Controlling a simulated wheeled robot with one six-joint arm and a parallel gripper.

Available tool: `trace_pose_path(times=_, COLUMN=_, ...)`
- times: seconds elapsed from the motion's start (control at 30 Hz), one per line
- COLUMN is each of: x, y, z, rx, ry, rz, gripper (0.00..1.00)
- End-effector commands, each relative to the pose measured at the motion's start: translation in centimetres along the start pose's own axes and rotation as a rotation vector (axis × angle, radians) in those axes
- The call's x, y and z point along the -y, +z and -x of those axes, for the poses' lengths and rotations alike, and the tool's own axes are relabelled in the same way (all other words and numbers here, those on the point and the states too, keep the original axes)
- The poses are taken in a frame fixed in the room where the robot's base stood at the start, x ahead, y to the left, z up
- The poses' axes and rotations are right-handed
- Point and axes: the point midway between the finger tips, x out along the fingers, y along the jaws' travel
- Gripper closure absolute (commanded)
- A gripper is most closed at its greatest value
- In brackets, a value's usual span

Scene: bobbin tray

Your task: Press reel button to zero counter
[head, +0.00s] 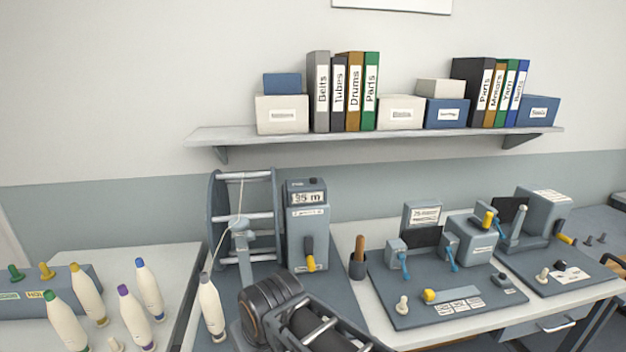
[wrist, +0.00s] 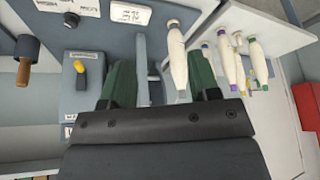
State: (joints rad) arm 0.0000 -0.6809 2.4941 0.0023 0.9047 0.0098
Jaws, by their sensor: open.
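The reel (head: 214,235) is a dark-rimmed wheel with pale crossbars at the left of the bench, with a thread running down it. Beside it stands the grey counter box (head: 307,235), whose display (head: 307,198) reads 35 m. A yellow-and-black lever (head: 309,255) is on the box's front; it also shows in the wrist view (wrist: 81,75). In the head view my arm is in front of the reel; the fingertips are hidden there.
A white bobbin (head: 212,308) stands near the reel's base. Several more bobbins (head: 150,290) stand at the left. A dark cup with a brown handle (head: 358,262) stands right of the counter box. Other devices on a grey board (head: 400,305) fill the right. A shelf (head: 370,135) hangs above.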

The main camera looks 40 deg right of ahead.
Motion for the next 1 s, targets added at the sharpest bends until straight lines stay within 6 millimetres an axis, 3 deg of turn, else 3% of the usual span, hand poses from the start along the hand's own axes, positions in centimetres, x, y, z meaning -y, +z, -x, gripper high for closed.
trace_pose_path(times=0.07, x=0.0, y=0.0, z=0.0, rx=0.0, ry=0.0, rz=0.0, gripper=0.52)
trace_pose_path(times=0.57, x=0.0, y=0.0, z=0.0, rx=0.0, ry=0.0, rz=0.0, gripper=1.0)
trace_pose_path(times=1.0, x=0.0, y=0.0, z=0.0, rx=0.0, ry=0.0, rz=0.0, gripper=1.0)
